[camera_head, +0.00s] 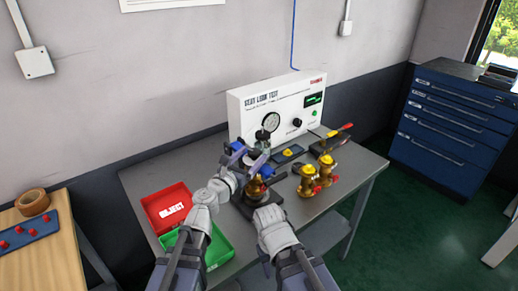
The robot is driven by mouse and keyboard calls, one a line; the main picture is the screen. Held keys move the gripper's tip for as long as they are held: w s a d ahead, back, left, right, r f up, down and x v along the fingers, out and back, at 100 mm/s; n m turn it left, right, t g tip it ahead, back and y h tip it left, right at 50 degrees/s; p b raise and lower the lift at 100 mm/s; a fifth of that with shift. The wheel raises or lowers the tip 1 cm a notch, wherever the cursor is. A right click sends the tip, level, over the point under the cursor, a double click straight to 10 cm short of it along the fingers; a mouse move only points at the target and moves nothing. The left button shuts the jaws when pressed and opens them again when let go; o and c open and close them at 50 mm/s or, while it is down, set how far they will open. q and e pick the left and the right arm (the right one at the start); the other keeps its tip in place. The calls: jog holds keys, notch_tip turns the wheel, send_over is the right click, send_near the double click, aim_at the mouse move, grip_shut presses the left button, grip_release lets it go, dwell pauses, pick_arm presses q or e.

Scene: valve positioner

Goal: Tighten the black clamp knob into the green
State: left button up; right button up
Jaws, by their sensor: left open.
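The white seat leak test unit (278,108) stands at the back of the grey table, with a round gauge (271,122) on its front. A small dark knob-like part (262,135) shows just below the gauge, above my left gripper; I take it for the black clamp knob. My left gripper (250,158) is open close below it, in front of the fixture. Whether its fingers are around or beside the knob is too small to tell. A brass valve (256,186) sits in the fixture, partly hidden by my arms. My right gripper's fingers are hidden around the fixture's front.
A red reject tray (150,203) and a green tray (223,250) lie at the left of the table. Brass valves (307,182) with red parts stand to the right. A black knob (297,122) and green display (313,99) are on the unit.

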aim_at(258, 149)
pick_arm(q)
jog(key=x, duration=0.5)
jog(key=shift+w+d, duration=0.15)
jog(key=shift+w, duration=0.1)
jog(key=shift+c, duration=0.2)
grip_shut()
jog(key=shift+h, duration=0.3)
